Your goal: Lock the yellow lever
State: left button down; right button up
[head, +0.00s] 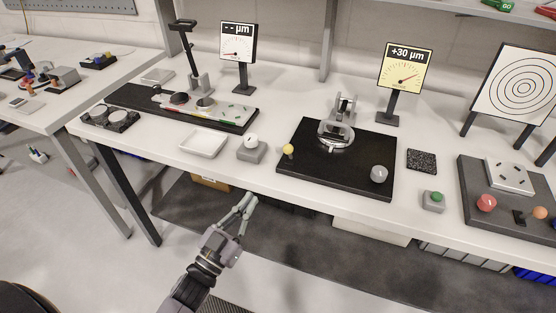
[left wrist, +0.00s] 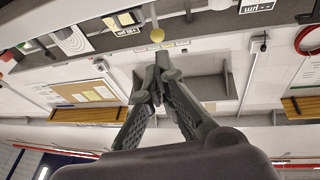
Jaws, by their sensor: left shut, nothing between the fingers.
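The yellow lever (head: 288,149) shows as a small yellow ball knob at the left front of a black base plate (head: 335,181). A silver ring-shaped mirror mount (head: 337,132) stands at the back of that plate, and a grey ball knob (head: 378,174) is at its right front. My left gripper (head: 250,197) is shut and empty. It is in front of the table edge, below and left of the yellow knob, and apart from it. In the left wrist view the fingertips (left wrist: 157,70) meet, with a yellow ball (left wrist: 157,35) beyond them. My right gripper is not in view.
A grey box with a white knob (head: 250,148) and a white tray (head: 203,143) stand left of the plate. A yellow gauge display (head: 405,67) stands behind it. A green button box (head: 433,201) and a dark speckled pad (head: 422,160) lie to the right.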

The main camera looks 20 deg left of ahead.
aim_at(289, 153)
pick_arm(q)
jog(key=p+x, duration=0.3)
jog(key=x, duration=0.9)
jog(key=shift+w+d+r, duration=0.1)
jog(key=shift+w+r, duration=0.05)
jog(key=shift+r, duration=0.05)
jog(key=shift+w+d, duration=0.1)
jog(key=shift+w, duration=0.4)
jog(key=shift+r, duration=0.1)
